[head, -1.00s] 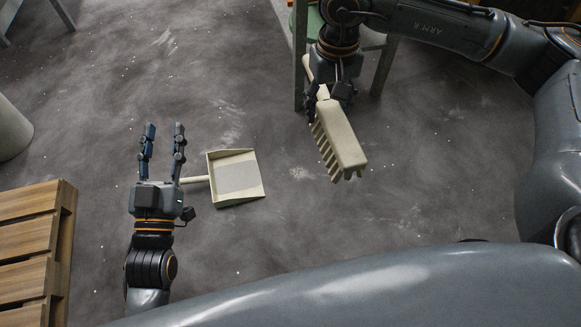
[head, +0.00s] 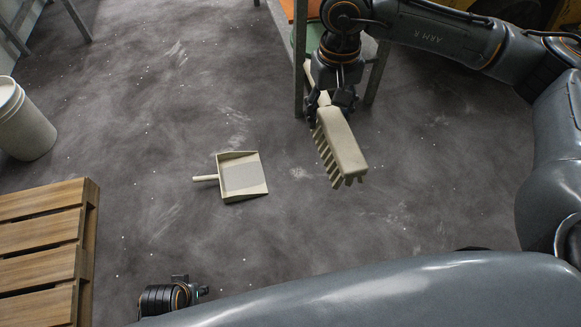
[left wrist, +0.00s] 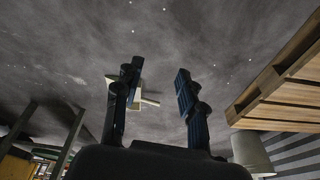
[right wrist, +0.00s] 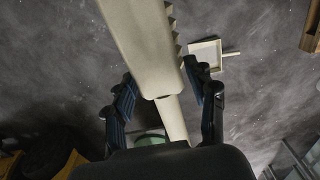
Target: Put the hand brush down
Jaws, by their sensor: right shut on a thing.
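The cream hand brush (head: 341,143) is in my right gripper (head: 331,104), which is shut on it near the handle. Its bristles point down and left in the head view, above the floor. In the right wrist view the brush (right wrist: 143,45) runs up between the fingers (right wrist: 164,88). My left gripper (left wrist: 155,95) shows in the left wrist view with its two fingers apart and nothing between them. In the head view only part of my left arm shows at the bottom edge.
A cream dustpan (head: 242,177) lies on the floor (head: 200,240) left of the brush. A wooden pallet (head: 40,235) is at the left, with a white pail (head: 25,125) behind it. A metal-legged stand (head: 299,60) is behind the right gripper. Small white specks dot the floor.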

